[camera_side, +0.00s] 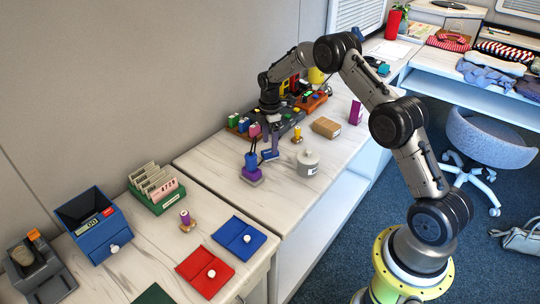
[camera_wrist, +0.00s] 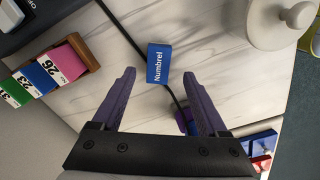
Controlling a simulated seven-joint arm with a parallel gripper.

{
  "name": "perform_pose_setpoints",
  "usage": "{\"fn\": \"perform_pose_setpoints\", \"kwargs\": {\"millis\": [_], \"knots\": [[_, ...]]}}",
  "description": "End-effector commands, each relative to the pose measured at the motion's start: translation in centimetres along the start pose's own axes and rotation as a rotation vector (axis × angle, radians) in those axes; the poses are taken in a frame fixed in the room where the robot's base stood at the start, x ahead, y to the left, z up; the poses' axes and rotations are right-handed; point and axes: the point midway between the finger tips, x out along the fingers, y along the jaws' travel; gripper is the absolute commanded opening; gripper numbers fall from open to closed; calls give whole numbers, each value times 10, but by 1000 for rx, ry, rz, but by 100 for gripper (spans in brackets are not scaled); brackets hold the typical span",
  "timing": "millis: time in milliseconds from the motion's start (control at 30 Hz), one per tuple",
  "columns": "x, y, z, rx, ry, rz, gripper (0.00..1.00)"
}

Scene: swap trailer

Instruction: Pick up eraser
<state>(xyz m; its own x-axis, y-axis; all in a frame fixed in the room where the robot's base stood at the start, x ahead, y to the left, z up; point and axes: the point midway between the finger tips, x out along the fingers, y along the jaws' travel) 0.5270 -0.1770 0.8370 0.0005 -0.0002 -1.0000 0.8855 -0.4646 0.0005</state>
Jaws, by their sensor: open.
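A small blue block (camera_wrist: 158,63) with the white word "Numbrel", which looks like the eraser, lies on the pale marbled tabletop. In the wrist view it sits ahead of the gap between my fingertips, roughly centred. In the side view a blue block (camera_side: 270,155) shows just below my gripper (camera_side: 265,142). In the wrist view the purple fingers of my gripper (camera_wrist: 159,74) are spread apart with nothing between them. I cannot tell how high the tips are above the table.
A grey lidded pot (camera_side: 308,162) stands close on the right. A purple and blue stand (camera_side: 251,170) is close in front. Coloured number tiles (camera_wrist: 65,62) stand at left in the wrist view.

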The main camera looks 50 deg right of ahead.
Motion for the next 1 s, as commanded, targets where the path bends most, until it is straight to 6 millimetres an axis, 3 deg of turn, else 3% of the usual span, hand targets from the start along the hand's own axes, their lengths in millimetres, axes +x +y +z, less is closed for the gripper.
{"fn": "perform_pose_setpoints", "kwargs": {"millis": [200,533,933,1000], "knots": [[30,2,1,0,0,-2,76],[35,2,1,0,1,0,74],[35,2,1,0,1,0,2],[35,2,1,0,1,0,0]]}}
